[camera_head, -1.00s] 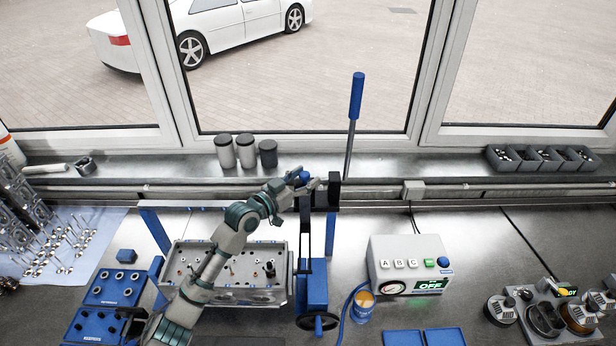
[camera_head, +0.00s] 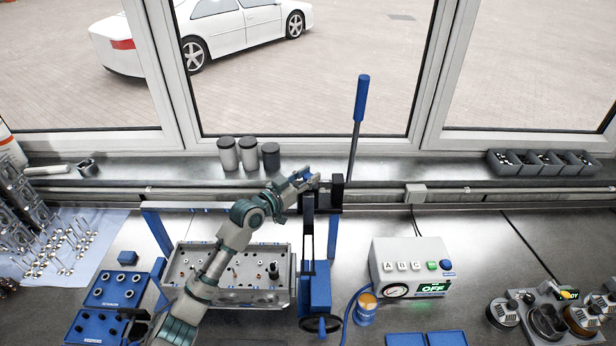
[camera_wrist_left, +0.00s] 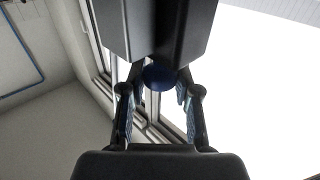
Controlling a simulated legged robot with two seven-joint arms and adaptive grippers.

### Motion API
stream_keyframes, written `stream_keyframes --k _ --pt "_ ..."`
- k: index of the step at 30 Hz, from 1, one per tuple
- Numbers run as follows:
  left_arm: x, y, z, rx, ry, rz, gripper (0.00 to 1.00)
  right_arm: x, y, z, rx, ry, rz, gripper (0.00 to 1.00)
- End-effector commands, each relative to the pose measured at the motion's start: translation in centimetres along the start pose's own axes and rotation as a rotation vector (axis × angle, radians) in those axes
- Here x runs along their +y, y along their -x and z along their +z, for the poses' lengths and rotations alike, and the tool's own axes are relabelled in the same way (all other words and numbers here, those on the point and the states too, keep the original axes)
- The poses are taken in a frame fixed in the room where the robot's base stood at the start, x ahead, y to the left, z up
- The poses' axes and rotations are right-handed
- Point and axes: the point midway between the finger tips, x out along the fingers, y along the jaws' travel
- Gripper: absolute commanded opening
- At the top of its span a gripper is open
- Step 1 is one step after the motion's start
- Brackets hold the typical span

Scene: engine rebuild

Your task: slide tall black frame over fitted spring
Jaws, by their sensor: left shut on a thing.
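The blue press stand (camera_head: 317,290) stands on the bench with a tall black upright frame (camera_head: 308,238) on it and a long blue-handled lever (camera_head: 361,98) rising behind. My left gripper (camera_head: 306,177) is near the top of this stand. In the left wrist view its fingers (camera_wrist_left: 160,100) are on both sides of a round blue knob (camera_wrist_left: 159,77) under a dark grey block (camera_wrist_left: 155,25). The cylinder head (camera_head: 230,297) lies just left of the stand. A black upright part (camera_head: 273,270) stands on it; I cannot tell if this is the fitted spring. My right gripper is not in view.
Blue trays (camera_head: 115,288) lie at the left. Dark bins (camera_head: 543,162) and canisters (camera_head: 248,154) stand on the sill.

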Motion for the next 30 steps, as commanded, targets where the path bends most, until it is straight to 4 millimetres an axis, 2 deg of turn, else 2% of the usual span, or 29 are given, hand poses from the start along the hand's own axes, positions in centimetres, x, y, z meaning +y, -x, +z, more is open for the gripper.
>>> stream_keyframes --k 2,5,12,16,19,27,28,30 --pt "0.2 0.0 -0.1 0.004 0.002 0.005 0.0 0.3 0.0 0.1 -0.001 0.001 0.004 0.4" --pt "-0.7 0.7 0.2 0.003 0.0 0.0 0.0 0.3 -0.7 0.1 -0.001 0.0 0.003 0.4" --pt "-5.1 4.9 0.7 0.0 0.0 -0.006 0.0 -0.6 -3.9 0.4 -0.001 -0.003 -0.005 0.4" --pt "-6.7 6.6 0.5 0.001 0.002 -0.004 0.0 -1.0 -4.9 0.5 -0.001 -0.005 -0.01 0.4" --pt "-7.2 7.1 0.2 0.002 0.002 -0.002 0.0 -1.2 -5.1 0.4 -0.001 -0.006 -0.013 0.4" --pt "-7.1 7.0 0.1 0.0 0.002 -0.001 0.0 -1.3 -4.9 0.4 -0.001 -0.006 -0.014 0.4" --pt "-7.1 7.0 0.1 0.0 0.002 -0.002 0.34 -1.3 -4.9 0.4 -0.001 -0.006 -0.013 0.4" --pt "-7.1 7.0 0.1 -0.001 0.001 -0.001 0.51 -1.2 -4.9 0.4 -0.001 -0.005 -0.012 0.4"
